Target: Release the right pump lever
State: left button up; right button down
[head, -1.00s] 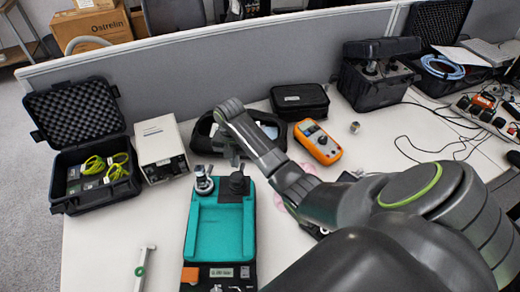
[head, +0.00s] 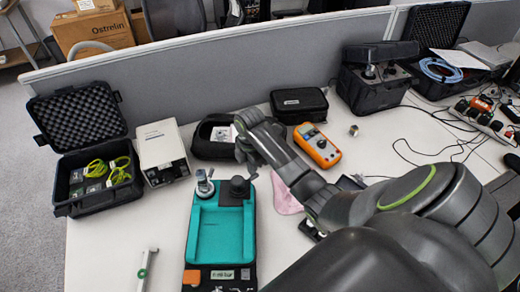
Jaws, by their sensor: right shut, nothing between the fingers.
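The teal and black pump unit (head: 221,232) lies on the white table in the lower middle of the head view. At its top left stands a silver metal fitting (head: 204,185), and at its top right a black knob (head: 238,186). I cannot tell a separate right lever or its position at this size. My right gripper (head: 247,172) points down just above and to the right of the black knob, partly hidden by my own wrist. It is shut and empty. Whether it touches the knob is unclear. My left gripper is not in view.
An open black case (head: 62,185) and a white box (head: 163,153) stand left. An open black pouch (head: 208,140), an orange meter (head: 317,145) and a pink cloth (head: 284,197) lie behind and right. A white tool (head: 146,270) lies front left.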

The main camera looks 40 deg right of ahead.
jog(key=shift+s+d+r+m+p, duration=0.15)
jog(key=shift+s+m+p, duration=0.6)
jog(key=shift+m+p, duration=0.8)
notch_tip(320, 180, up, 7)
jog(key=s+m+p, duration=0.2)
jog(key=m+p, duration=0.1)
jog(key=p, duration=0.8)
jog(key=shift+s+p, duration=0.15)
jog(key=shift+p, duration=0.15)
jog(key=shift+f+m, duration=0.2)
jog(key=shift+m, duration=0.05)
